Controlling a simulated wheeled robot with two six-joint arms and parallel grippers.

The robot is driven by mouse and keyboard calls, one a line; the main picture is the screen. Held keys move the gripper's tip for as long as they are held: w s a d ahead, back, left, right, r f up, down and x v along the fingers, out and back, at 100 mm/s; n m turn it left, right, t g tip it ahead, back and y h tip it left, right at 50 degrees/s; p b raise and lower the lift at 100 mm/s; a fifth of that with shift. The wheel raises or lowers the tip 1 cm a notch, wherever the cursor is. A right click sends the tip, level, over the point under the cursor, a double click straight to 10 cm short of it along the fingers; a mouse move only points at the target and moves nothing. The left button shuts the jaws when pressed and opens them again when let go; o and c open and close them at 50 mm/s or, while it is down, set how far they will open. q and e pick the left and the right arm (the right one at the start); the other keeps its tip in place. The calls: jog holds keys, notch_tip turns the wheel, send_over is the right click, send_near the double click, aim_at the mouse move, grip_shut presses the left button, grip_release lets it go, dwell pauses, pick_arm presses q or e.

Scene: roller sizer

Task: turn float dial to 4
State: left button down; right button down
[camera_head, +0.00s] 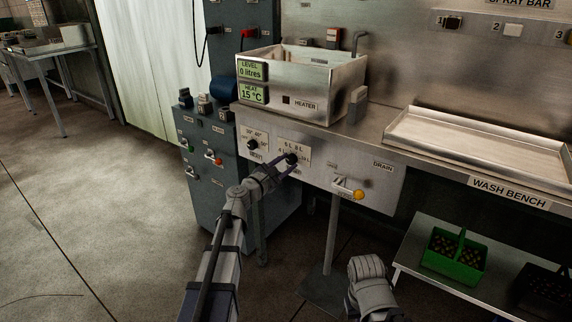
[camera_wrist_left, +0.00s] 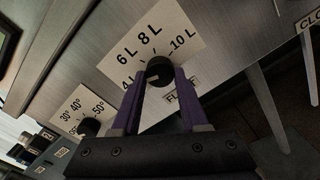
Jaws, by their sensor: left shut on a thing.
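The float dial is a black knob (camera_head: 291,158) on a white plate marked 4, 6, 8 and 10 L, on the steel front panel below the tank. It also shows in the left wrist view (camera_wrist_left: 159,69), with the marks fanned around its upper side. My left gripper (camera_head: 281,164) has its purple fingers on either side of the knob and is shut on it. The direction of the dial's pointer is too small to tell. My right arm (camera_head: 369,284) shows in part at the bottom of the head view; its fingers cannot be made out.
A second black knob (camera_head: 252,145) with a temperature scale sits left of the float dial. A yellow-knobbed drain lever (camera_head: 358,194) is to the right. The tank (camera_head: 330,82) above reads 0 litres and 15 °C. A steel tray (camera_head: 470,150) lies on the wash bench.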

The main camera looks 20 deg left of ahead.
pick_arm(q)
jog(key=shift+s+n, duration=0.1)
jog(key=shift+n, duration=0.5)
jog(key=shift+c, duration=2.1)
grip_release()
jog(key=v, duration=0.7)
jog(key=shift+s+a, duration=0.15)
jog(key=shift+s, duration=0.2)
